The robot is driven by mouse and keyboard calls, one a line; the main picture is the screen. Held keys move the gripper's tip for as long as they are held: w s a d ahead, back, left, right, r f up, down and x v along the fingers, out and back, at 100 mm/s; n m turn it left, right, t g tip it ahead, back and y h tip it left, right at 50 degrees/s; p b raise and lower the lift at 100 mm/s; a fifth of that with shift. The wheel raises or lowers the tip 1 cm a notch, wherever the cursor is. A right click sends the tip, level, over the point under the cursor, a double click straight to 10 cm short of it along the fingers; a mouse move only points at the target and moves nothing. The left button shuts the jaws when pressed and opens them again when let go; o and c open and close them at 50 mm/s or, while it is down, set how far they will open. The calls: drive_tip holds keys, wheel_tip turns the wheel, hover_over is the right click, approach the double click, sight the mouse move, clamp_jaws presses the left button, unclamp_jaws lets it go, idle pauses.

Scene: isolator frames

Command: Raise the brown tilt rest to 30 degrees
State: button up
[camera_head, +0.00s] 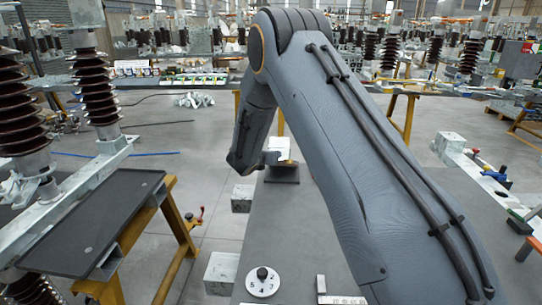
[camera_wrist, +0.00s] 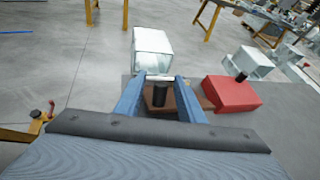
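A brown piece (camera_wrist: 205,103), which looks like part of the brown tilt rest, shows low between and beside my fingers in the wrist view. A dark upright cylinder (camera_wrist: 160,97) stands at it, between the fingers. My gripper (camera_wrist: 160,78) has its two blue fingers apart, one on each side of the cylinder; I cannot tell whether they touch it. In the head view my gripper (camera_head: 272,159) is at the far end of the grey table, beside a dark brown plate (camera_head: 283,174). My arm hides much of this area, and the rest's angle cannot be read.
A pale metal block (camera_wrist: 152,50) stands just beyond the fingertips. A red block (camera_wrist: 232,93) lies close on the right, touching or near the brown piece. A white numbered dial (camera_head: 262,284) with a black knob lies on the near grey table (camera_head: 245,245). A black tray table (camera_head: 90,225) stands left.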

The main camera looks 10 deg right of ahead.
drive_tip(key=b+v, duration=0.1)
drive_tip(key=v, duration=0.5)
drive_tip(key=shift+s+a+r, duration=0.2)
drive_tip(key=shift+s, duration=0.05)
